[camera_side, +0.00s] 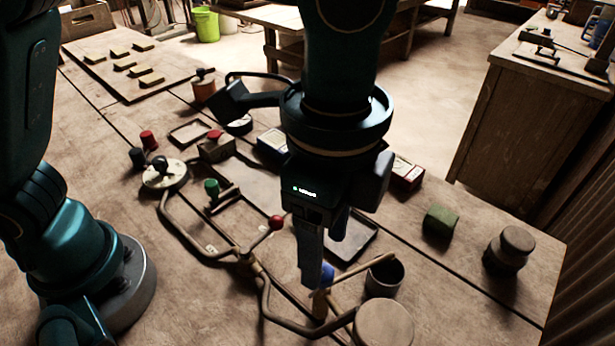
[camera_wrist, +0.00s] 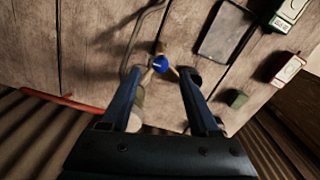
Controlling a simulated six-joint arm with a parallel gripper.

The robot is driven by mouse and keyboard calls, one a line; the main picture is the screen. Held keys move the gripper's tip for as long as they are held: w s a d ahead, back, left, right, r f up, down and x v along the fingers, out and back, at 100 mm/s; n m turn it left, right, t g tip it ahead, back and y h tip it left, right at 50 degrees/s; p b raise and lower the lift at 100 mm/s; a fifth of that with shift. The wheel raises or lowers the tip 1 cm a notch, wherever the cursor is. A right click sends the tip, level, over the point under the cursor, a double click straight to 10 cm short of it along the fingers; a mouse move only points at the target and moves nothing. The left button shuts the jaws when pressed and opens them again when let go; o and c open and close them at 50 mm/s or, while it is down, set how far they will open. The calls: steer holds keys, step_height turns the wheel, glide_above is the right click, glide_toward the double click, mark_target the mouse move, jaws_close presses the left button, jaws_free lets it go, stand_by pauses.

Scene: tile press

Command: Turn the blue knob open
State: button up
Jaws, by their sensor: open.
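The blue knob (camera_side: 328,273) is low in the middle of the side view, partly hidden behind a finger of my gripper (camera_side: 316,268). In the wrist view the blue knob (camera_wrist: 160,64) is a round blue cap near the centre. My gripper (camera_wrist: 160,74) is open, and the knob shows between its fingertips. I cannot tell whether either finger touches it. Pale tan pieces show beside the knob in the wrist view.
A dark cup (camera_side: 384,279) and a round-topped jar (camera_side: 383,323) stand close by on the right. A red knob (camera_side: 276,222) and a green knob (camera_side: 212,187) sit to the left. A green block (camera_side: 440,221) lies farther right, with bare wood around it.

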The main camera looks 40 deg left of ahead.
mark_target(324, 264)
steer(key=shift+f, duration=2)
jaws_close()
